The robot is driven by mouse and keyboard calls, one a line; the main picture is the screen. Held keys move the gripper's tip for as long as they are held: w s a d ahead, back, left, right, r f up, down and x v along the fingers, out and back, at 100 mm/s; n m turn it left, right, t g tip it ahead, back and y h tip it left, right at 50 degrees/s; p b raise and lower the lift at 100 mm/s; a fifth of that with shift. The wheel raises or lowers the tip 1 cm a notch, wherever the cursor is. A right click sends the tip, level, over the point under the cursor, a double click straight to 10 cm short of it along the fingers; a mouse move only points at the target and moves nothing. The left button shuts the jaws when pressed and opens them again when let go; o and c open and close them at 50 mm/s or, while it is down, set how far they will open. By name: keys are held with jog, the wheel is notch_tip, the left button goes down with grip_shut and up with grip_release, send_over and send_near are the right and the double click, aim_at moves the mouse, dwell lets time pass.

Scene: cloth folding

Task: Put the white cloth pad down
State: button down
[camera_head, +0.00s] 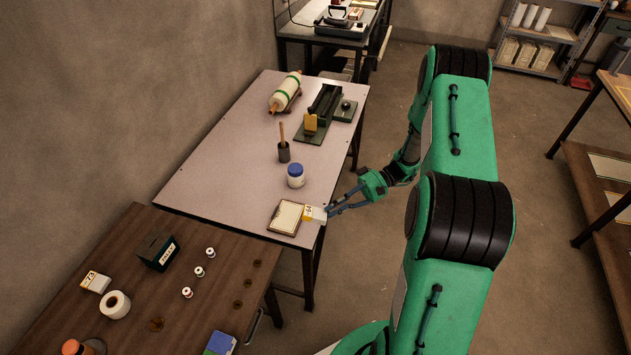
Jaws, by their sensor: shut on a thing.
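The white cloth pad (318,214) is a small white piece with a yellow printed label, at the right front corner of the grey table. My gripper (333,209) reaches in from the right and is shut on the pad's right end. The pad is just right of a brown-edged board with a cream face (286,217), and its left end meets or overlaps the board's edge in this view. I cannot tell whether the pad touches the table or hangs slightly above it.
The grey table (215,170) also bears a blue-lidded jar (296,176), a dark pot with a stick (284,152), a roller (285,92) and a dark green device (323,106). Its left middle is clear. A brown table (115,245) with small items stands in front.

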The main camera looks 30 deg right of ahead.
jog(key=w+a+m+t+h, duration=0.1)
jog(key=w+a+m+t, duration=0.2)
jog(key=w+a, duration=0.4)
jog(key=w+a+m+t+h, duration=0.2)
jog(key=w+a+m+t, duration=0.2)
jog(key=w, duration=0.8)
jog(key=a+t, duration=0.2)
jog(key=a, duration=0.1)
jog(key=shift+w+a+f, duration=0.15)
jog(key=shift+w+a, duration=0.15)
jog(key=shift+a, duration=0.1)
jog(key=shift+m+t+h, duration=2.4)
jog(key=shift+m+h, duration=0.2)
